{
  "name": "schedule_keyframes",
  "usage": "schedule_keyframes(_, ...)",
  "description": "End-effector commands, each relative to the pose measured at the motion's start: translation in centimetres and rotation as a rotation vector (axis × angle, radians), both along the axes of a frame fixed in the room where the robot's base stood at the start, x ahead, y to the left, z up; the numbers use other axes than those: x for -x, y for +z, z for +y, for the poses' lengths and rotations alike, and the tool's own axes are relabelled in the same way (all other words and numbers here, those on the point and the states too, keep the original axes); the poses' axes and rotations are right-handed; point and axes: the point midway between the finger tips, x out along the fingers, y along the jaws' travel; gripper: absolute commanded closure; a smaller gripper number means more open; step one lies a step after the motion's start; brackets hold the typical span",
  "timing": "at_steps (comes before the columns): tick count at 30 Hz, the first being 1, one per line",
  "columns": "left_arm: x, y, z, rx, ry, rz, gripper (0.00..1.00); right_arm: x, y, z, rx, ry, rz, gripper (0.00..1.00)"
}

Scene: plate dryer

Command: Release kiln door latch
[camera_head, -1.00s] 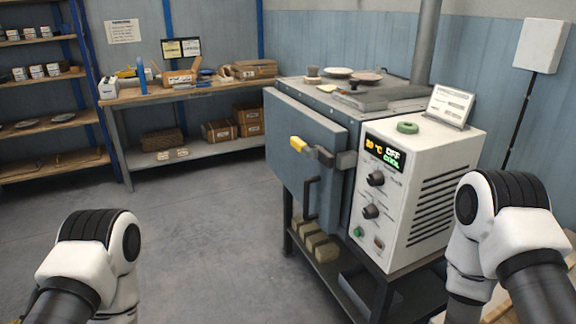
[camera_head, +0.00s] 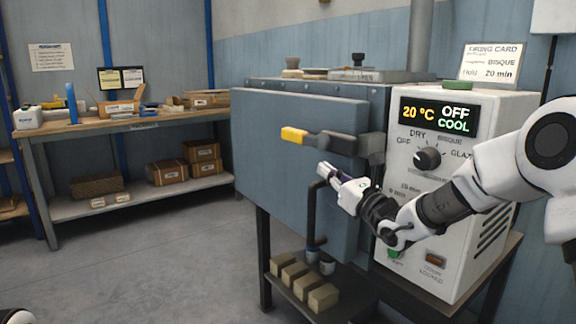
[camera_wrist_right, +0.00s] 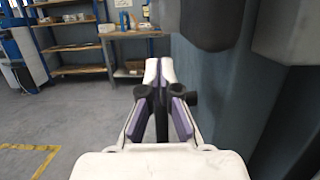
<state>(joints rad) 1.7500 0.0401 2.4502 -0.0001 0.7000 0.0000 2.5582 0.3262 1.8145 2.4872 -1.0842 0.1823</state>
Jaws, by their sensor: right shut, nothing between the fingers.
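The kiln (camera_head: 270,175) has a grey-blue front door, which looks closed. The latch lever (camera_head: 322,141) lies roughly level across the door's upper right, with a yellow grip (camera_head: 293,135) at its left end. A dark block at the lever's right end sits by the control box. My right gripper (camera_head: 325,174) is shut and empty, just below the lever, pointing left along the door; its fingers also show together in the wrist view (camera_wrist_right: 158,72). It appears apart from the lever. My left gripper is out of view.
A black door handle (camera_head: 312,215) stands upright below the latch, close to my right gripper. The white control box (camera_head: 450,185) reads 20 °C, OFF and COOL. Bricks (camera_head: 295,280) lie on the shelf below. Open floor lies left.

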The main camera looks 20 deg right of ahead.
Motion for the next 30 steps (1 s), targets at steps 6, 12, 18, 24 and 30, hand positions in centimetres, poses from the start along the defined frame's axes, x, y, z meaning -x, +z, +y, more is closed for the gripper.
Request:
schedule_keyframes(6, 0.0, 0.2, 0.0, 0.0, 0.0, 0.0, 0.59, 0.0, 0.0, 0.1, 0.002, 0.002, 0.004, 1.0)
schedule_keyframes(12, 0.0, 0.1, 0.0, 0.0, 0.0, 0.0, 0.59, -1.4, 0.2, 0.6, 0.006, 0.002, 0.004, 1.0)
schedule_keyframes(18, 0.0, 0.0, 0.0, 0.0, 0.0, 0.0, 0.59, -4.9, 1.2, 2.0, 0.007, 0.004, 0.003, 1.0)
schedule_keyframes(24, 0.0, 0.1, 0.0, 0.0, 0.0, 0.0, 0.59, -8.1, 2.0, 3.1, 0.005, 0.002, 0.004, 1.0)
schedule_keyframes(30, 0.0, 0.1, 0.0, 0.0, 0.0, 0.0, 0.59, -9.1, 2.3, 3.4, 0.003, 0.003, 0.006, 1.0)
